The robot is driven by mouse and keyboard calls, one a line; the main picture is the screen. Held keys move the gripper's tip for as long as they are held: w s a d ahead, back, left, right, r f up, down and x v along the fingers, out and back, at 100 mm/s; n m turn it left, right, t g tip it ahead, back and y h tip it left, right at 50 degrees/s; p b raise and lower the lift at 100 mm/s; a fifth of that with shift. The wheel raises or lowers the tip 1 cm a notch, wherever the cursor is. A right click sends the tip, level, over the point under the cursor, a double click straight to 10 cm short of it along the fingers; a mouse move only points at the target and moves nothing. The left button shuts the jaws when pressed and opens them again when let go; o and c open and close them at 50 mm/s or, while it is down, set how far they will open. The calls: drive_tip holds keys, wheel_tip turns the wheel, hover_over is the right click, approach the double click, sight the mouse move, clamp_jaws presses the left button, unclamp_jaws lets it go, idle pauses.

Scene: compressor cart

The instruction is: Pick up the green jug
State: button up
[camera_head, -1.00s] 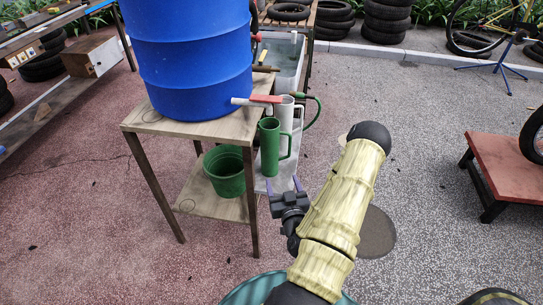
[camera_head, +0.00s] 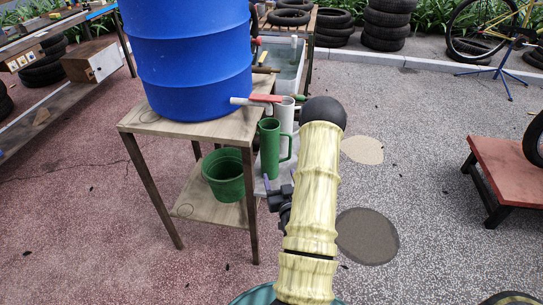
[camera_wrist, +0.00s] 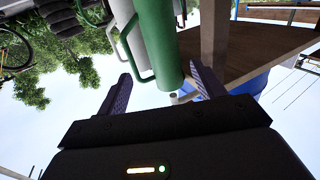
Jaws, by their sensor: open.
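The green jug (camera_head: 269,150) stands upright beside the wooden stand, below the barrel's tap, with its handle on the right. My gripper (camera_head: 280,181) is open and empty, just in front of the jug and low, near its base. In the wrist view, the jug (camera_wrist: 158,40) shows between the two spread purple fingers of my gripper (camera_wrist: 162,84), beyond their tips. I cannot tell whether either finger touches it. My arm hides part of the area right of the jug.
A white jug (camera_head: 287,117) stands close behind the green one. The blue barrel (camera_head: 190,60) with a red-handled tap (camera_head: 264,99) sits on the wooden stand (camera_head: 185,128). A green bucket (camera_head: 224,178) is on its lower shelf.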

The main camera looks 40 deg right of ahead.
sight(272, 153)
drive_tip(key=x, duration=0.9)
drive_tip(key=shift+w+d, duration=0.1)
drive_tip(key=shift+w, duration=0.05)
drive_tip(key=shift+r+x, duration=0.2)
drive_tip(key=shift+x, duration=2.4)
drive_tip(key=shift+w, duration=0.1)
drive_tip(key=shift+r, duration=0.1)
drive_tip(key=c, duration=1.4)
